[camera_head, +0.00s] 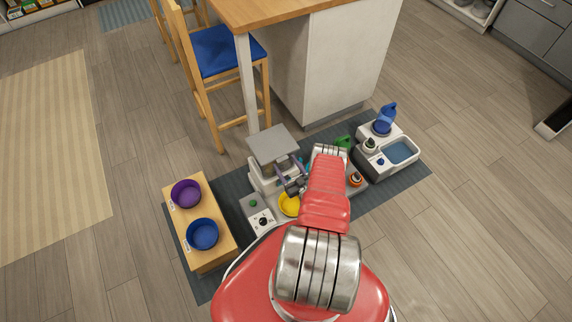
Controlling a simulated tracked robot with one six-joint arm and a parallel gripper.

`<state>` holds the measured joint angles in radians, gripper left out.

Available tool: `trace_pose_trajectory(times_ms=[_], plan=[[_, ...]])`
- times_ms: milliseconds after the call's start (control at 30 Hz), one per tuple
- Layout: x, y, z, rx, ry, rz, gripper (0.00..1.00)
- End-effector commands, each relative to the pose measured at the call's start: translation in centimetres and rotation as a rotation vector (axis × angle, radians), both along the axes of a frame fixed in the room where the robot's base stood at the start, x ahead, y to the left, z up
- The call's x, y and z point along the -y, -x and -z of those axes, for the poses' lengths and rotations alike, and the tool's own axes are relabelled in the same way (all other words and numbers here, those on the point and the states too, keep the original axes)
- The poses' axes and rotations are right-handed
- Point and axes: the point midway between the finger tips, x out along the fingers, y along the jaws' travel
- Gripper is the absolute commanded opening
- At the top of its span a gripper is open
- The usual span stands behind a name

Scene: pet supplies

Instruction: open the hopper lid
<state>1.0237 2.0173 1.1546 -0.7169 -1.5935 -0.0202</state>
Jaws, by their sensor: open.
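The hopper (266,178) is a light grey feeder standing on the dark mat, left of my arm. Its lid (273,146) is a flat grey square panel at the top; I cannot tell from this view whether it is fully down. My gripper (285,177) is open, with dark fingers, right at the front right of the hopper, below the lid's near edge. I see nothing between the fingers, and cannot tell whether they touch the hopper. My red arm hides part of the area to the right.
A yellow bowl (289,204) sits at the hopper's foot, beside a small control box (257,214). A wooden stand (217,245) with purple and blue bowls is left. A water unit (399,152) is right. A table leg (246,85) and chair (222,52) stand behind.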

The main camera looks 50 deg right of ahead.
Motion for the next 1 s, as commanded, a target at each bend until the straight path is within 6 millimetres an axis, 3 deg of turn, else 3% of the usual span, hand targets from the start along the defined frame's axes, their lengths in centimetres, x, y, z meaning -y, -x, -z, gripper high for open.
trace_pose_trajectory(times_ms=[400,1000], plan=[[0.24,-0.77,0.00,0.000,0.000,0.001,0.66],[0.22,-0.76,0.00,0.000,0.000,0.001,0.23]])
